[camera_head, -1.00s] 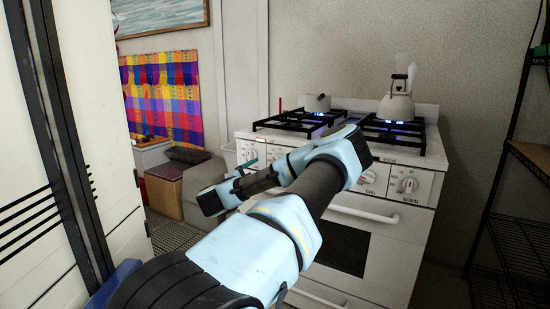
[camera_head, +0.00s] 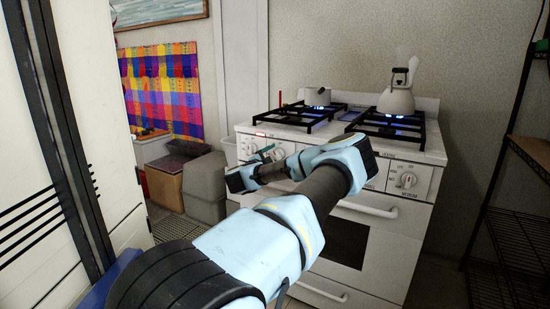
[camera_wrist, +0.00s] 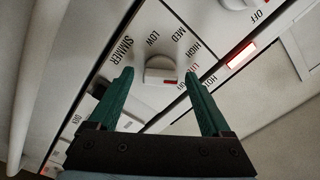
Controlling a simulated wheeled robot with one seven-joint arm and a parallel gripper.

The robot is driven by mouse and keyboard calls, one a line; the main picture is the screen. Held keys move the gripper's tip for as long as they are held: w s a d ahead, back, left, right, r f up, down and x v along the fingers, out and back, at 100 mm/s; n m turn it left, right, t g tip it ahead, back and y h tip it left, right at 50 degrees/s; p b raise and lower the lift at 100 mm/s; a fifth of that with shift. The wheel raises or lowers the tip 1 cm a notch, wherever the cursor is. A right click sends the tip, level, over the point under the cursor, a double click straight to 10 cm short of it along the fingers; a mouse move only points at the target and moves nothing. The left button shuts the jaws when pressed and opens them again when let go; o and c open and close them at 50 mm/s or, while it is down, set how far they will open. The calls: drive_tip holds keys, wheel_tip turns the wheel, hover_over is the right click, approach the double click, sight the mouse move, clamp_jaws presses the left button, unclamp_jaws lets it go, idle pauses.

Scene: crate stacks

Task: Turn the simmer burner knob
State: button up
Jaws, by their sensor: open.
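The stove (camera_head: 385,245) is white, with a row of knobs along its front panel. In the wrist view a light grey knob (camera_wrist: 160,68) is ringed by the labels SIMMER, LOW, MED, HIGH and LITE. A small red mark shows at its edge. My gripper (camera_wrist: 159,76) is open, its two dark green fingers on either side of this knob in the picture. Whether they touch it cannot be told. In the head view my gripper (camera_head: 264,158) is at the left part of the front panel, partly hidden by my wrist.
A red light (camera_wrist: 241,56) glows on the panel. A wire shelf (camera_head: 510,230) is at right; boxes (camera_head: 165,188) stand left of the stove.

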clamp_jaws()
idle(0.6)
drive_tip(key=n+p, duration=0.1)
drive_tip(key=n, duration=0.1)
drive_tip(key=shift+a+r+n+p, duration=0.1)
drive_tip(key=shift+r+n+p, duration=0.05)
drive_tip(key=shift+n+p, duration=0.2)
drive_tip(key=shift+f+n, duration=0.15)
drive_tip(key=shift+n, duration=2.9)
drive_tip(key=shift+f+n, duration=0.15)
drive_tip(key=shift+n, duration=2.85)
drive_tip(key=shift+s, duration=0.1)
